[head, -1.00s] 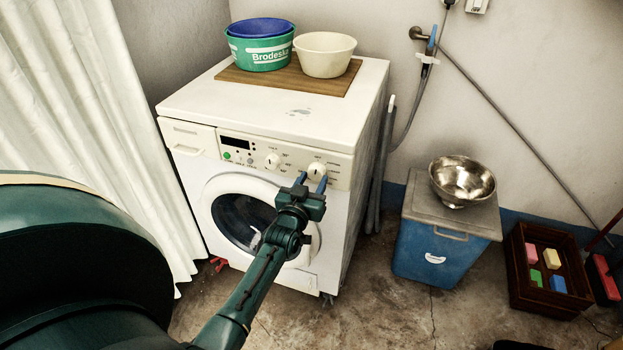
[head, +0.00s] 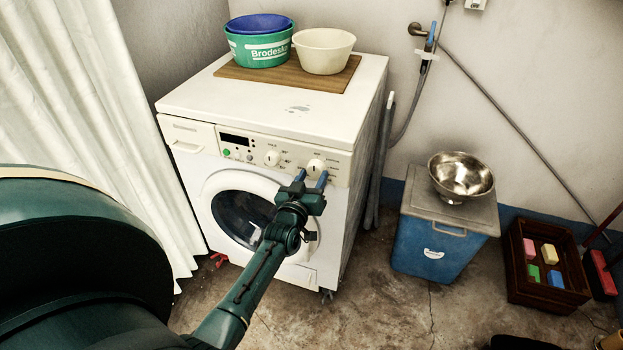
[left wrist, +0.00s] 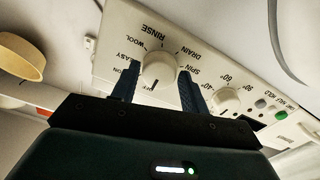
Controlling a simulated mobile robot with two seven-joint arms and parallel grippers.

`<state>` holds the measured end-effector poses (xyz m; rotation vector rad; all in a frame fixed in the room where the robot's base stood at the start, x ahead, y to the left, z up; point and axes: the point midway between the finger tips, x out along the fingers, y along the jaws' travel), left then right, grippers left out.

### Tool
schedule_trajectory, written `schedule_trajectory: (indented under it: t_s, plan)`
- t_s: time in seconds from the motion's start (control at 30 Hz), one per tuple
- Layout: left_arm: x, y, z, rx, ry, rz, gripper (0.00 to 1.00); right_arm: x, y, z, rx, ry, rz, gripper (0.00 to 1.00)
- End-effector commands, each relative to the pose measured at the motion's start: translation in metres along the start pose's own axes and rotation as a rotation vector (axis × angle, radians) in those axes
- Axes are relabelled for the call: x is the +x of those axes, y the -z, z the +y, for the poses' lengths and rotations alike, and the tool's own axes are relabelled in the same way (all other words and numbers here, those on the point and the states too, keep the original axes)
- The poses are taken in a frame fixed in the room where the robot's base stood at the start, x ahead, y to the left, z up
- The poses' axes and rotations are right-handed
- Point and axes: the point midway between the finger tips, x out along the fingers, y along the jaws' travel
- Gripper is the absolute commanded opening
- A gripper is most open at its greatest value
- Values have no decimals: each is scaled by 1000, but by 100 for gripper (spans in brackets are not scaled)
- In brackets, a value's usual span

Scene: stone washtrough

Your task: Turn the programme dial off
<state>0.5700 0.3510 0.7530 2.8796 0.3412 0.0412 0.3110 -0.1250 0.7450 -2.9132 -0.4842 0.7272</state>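The programme dial (head: 316,166) is a round white knob at the right of the washing machine's (head: 285,115) front panel. In the left wrist view the dial (left wrist: 158,70) has words such as RINSE, DRAIN, SPIN and WOOL around it. A dark mark on it points down in that view; the label there is partly hidden. My left gripper (head: 311,177) is open at the panel. Its blue fingers (left wrist: 159,78) stand on either side of the dial, with narrow gaps showing. Whether they touch it is not clear. My right gripper is not in view.
A temperature dial (head: 272,158) sits left of the programme dial. A wooden board (head: 240,73) with a green basin (head: 262,50) and cream bowl (head: 324,52) lies on top. A blue bin (head: 430,250) with a metal bowl (head: 461,175) stands right. A curtain (head: 90,110) hangs left.

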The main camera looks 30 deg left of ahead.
Motion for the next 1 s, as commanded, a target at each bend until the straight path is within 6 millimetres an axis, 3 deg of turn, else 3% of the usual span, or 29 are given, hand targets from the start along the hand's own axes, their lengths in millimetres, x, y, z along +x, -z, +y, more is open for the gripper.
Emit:
schedule_trajectory:
  t_s: [0.2,0.57,1.0]
  plan:
    - [0,0,0,2,0,0,63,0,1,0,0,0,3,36]
    - [-9,0,0,3,0,-1,63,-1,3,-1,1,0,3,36]
    - [-100,0,0,3,1,-3,63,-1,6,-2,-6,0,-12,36]
